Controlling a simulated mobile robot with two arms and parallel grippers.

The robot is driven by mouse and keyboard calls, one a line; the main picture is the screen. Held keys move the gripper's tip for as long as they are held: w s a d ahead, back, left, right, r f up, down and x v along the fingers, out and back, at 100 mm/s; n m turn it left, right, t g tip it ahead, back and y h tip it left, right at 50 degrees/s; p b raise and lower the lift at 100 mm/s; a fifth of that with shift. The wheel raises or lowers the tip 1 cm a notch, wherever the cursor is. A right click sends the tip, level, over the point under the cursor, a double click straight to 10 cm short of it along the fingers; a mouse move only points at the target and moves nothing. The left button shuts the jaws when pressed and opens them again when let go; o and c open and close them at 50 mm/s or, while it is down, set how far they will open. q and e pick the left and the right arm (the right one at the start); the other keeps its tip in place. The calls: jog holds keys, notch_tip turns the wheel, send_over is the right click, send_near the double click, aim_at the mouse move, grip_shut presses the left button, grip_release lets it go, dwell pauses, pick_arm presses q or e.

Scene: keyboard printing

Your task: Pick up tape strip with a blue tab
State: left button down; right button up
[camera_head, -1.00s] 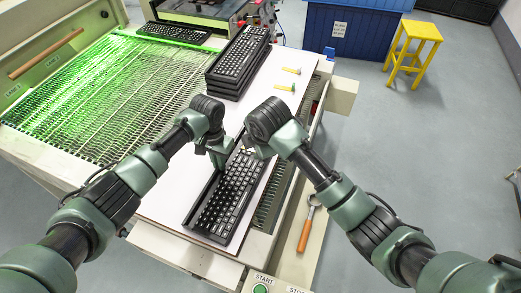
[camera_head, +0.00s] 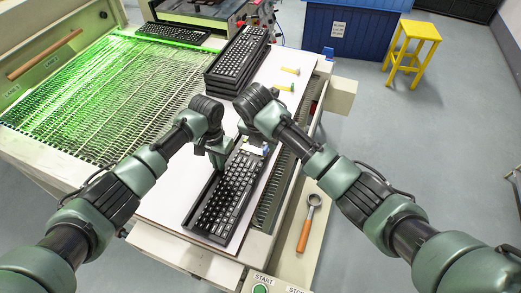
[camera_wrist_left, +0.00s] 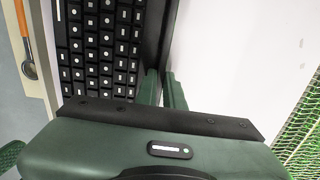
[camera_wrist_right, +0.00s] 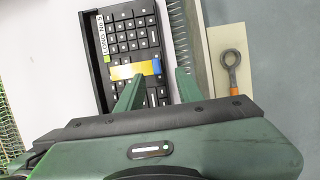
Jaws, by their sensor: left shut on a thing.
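A black keyboard (camera_head: 225,200) lies on the white tabletop. A yellow tape strip (camera_wrist_right: 130,71) with a blue tab (camera_wrist_right: 157,67) lies across its keys near one end, the tab toward the edge. The tab also shows in the head view (camera_head: 265,149). My right gripper (camera_wrist_right: 160,78) is open and empty, its fingers on either side of the blue tab; whether they touch the keyboard I cannot tell. My left gripper (camera_wrist_left: 163,80) is shut on the dark rim of the keyboard (camera_wrist_left: 155,35) at its long side.
A stack of black keyboards (camera_head: 238,62) stands farther back, with two yellow strips (camera_head: 290,71) beside it. A green-lit conveyor (camera_head: 100,90) runs at left. An orange-handled tool (camera_head: 305,232) lies on the right-hand ledge, with a START button (camera_head: 261,288) at the front.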

aim_at(265, 148)
jog(key=x, duration=0.5)
jog(key=shift+w+a, duration=0.1)
jog(key=shift+w, duration=0.25)
grip_shut()
jog(key=shift+r, duration=0.1)
dwell(0.9)
